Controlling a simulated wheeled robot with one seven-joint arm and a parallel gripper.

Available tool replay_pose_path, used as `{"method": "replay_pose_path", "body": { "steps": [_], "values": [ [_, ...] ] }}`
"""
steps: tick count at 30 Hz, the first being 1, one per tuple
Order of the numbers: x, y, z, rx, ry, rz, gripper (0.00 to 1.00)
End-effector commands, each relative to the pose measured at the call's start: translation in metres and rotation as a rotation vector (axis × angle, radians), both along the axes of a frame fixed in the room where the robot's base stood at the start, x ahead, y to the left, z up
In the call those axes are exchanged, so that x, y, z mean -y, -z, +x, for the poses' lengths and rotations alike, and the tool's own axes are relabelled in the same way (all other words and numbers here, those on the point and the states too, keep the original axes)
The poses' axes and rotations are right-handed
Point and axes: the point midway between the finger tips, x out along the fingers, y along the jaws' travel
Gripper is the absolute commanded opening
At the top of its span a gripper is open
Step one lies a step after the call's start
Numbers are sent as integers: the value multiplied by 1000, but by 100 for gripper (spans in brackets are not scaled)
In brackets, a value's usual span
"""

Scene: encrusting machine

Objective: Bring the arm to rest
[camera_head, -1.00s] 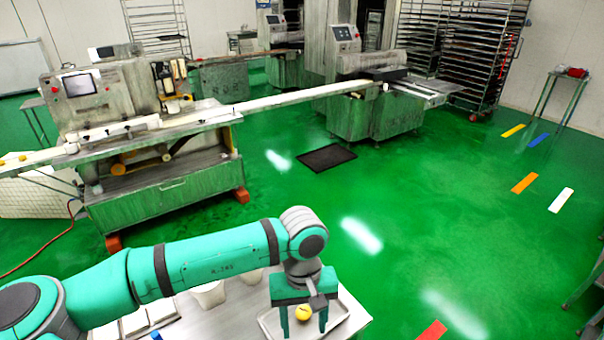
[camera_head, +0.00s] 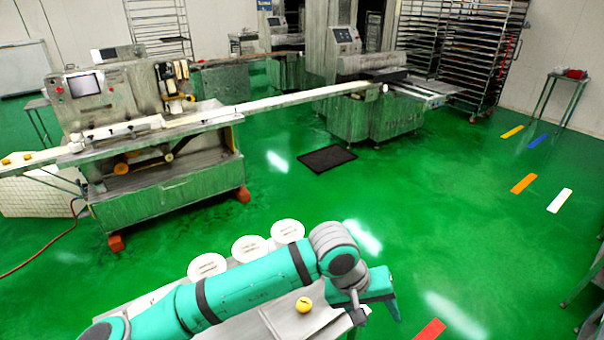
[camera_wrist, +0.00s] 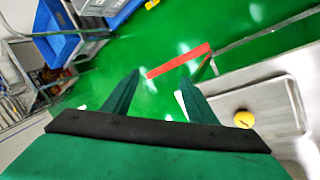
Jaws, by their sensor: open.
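My arm is teal with grey joints and reaches across the lower part of the head view. My gripper (camera_head: 375,306) is at its end, tilted, past the right side of the work table. In the wrist view, my gripper (camera_wrist: 155,95) shows two teal fingers spread apart with nothing between them. A small yellow ball-like piece (camera_head: 304,305) lies on a metal tray (camera_head: 272,318). In the wrist view, the yellow piece (camera_wrist: 244,119) is on the tray (camera_wrist: 292,92), to the right of the fingers and apart from them.
Several white round containers stand behind my arm, one of them at the left (camera_head: 207,266). A long encrusting machine (camera_head: 165,180) stands beyond. A dark mat (camera_head: 327,159) lies on the open green floor. Blue bins (camera_wrist: 60,35) show in the wrist view.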

Motion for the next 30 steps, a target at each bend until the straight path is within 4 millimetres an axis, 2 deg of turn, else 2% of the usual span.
{"method": "replay_pose_path", "body": {
  "steps": [1,6,12,15,22,26,30],
  "values": [
    [21,-5,-1,23,20,-72,52],
    [80,-33,3,125,66,-297,52],
    [132,-71,5,241,81,-538,52],
    [148,-89,7,298,69,-646,52],
    [168,-129,16,434,-6,-879,52],
    [167,-144,23,512,-77,-987,52],
    [158,-153,32,595,-173,-1076,52]
  ]
}}
